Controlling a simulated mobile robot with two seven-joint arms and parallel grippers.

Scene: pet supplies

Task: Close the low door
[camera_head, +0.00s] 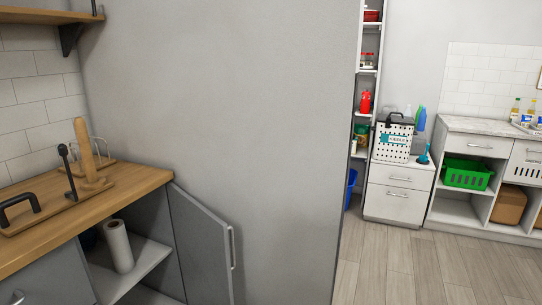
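The low door (203,250) is a grey cabinet door under the wooden counter. It stands open, swung out beside the grey wall, with a vertical metal handle (232,248) near its free edge. The open cabinet (140,272) shows a shelf inside with a white paper roll (118,246) standing on it. Neither of my grippers shows in the head view.
The wooden counter (128,192) holds a board with a wooden post, a wire rack and a black handle. A large grey wall (265,130) fills the middle. To the right, bare floor (430,270) leads to shelves and white cabinets (398,192).

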